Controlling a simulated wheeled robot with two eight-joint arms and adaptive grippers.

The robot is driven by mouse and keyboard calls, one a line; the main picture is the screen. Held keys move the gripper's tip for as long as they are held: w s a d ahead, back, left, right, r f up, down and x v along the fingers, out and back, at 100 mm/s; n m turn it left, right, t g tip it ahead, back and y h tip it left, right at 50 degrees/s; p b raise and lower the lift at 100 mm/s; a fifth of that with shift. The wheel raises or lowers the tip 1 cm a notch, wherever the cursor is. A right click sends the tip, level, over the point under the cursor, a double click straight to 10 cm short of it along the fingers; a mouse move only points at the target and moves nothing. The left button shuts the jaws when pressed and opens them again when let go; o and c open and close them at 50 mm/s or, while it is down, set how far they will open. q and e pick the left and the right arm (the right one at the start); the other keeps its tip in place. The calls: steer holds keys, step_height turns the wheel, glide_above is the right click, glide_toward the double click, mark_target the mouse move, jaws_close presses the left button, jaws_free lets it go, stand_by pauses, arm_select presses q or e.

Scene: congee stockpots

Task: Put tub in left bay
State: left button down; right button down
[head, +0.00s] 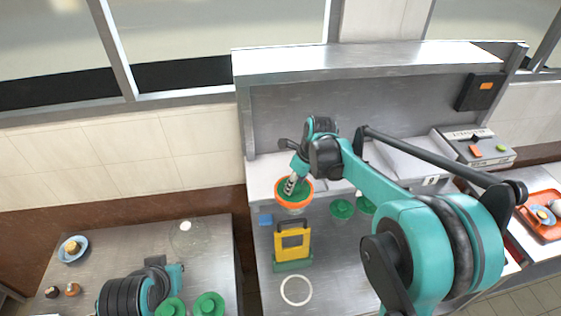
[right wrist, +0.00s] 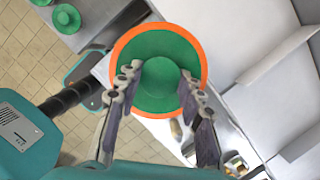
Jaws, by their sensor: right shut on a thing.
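The tub (head: 294,205) has an orange rim and a green lid, and hangs above the back left part of the metal counter. My right gripper (head: 291,185) is shut on the lid's green knob from above. In the right wrist view, the tub (right wrist: 203,72) shows as an orange ring around green, with the fingers of my right gripper (right wrist: 158,100) on both sides of the round knob. The tub looks roughly level. I cannot tell clearly which part of the counter is the left bay. Part of my left arm shows at the lower left; its fingertips are not visible.
A yellow stand (head: 280,246) with a green base and a white ring (head: 296,302) are on the counter in front of the tub. Green lids (head: 342,209) lie to its right. More green lids (head: 208,304) and a blue plate (head: 74,258) are on the left table.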

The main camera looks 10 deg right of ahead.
steer(key=w+f+p, duration=0.2)
steer(key=w, duration=0.6)
steer(key=w+f+p, duration=0.1)
steer(key=w+p, duration=0.2)
steer(key=w, duration=0.5)
steer(key=shift+w+f, duration=0.35)
steer(key=shift+f+b, duration=0.2)
steer(key=shift+b, duration=0.1)
steer(key=c, duration=1)
jaws_free()
steer(key=shift+r, duration=0.1)
